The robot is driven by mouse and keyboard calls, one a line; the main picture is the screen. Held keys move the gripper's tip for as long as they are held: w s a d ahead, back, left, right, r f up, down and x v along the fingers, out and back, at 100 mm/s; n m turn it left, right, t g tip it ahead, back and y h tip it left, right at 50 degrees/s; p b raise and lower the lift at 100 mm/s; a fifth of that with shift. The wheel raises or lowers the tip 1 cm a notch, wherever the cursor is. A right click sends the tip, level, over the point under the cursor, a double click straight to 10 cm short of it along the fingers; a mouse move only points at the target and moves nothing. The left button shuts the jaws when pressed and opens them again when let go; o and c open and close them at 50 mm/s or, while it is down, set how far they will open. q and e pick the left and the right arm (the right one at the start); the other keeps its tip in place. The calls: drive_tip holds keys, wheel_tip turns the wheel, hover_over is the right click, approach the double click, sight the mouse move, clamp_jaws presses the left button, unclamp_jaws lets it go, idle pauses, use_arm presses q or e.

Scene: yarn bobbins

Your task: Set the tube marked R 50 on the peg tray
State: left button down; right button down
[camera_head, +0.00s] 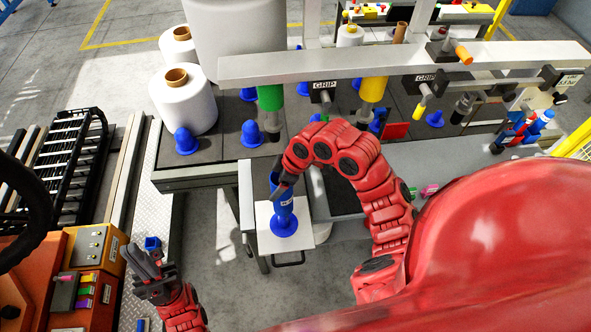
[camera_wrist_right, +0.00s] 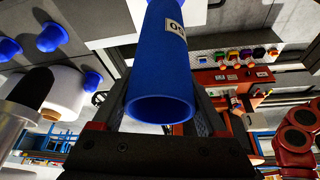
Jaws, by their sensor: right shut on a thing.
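The blue tube (camera_head: 285,198) is upright over the white peg tray (camera_head: 264,240), at the blue flared base (camera_head: 284,226) of a peg. I cannot tell whether the tube touches the peg or hangs just above it. My right gripper (camera_head: 280,186) is shut on the tube. In the right wrist view the tube (camera_wrist_right: 160,75) lies between the fingers, its open end facing the camera. Its white label is partly cut off and shows "50"; the letter is not readable. My left gripper (camera_head: 148,268) is open and empty, low at the left, away from the tray.
A dark table (camera_head: 215,158) behind the tray carries blue pegs (camera_head: 186,141), white yarn bobbins (camera_head: 184,100) and a grey rail (camera_head: 400,62) with grip tools. An orange control box (camera_head: 92,255) stands at the left near my left gripper. A black rack (camera_head: 70,155) lies behind it.

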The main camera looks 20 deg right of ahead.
drive_tip(key=shift+a, duration=0.2)
idle(0.3)
wheel_tip(320, 180, down, 3)
drive_tip(key=b, duration=0.3)
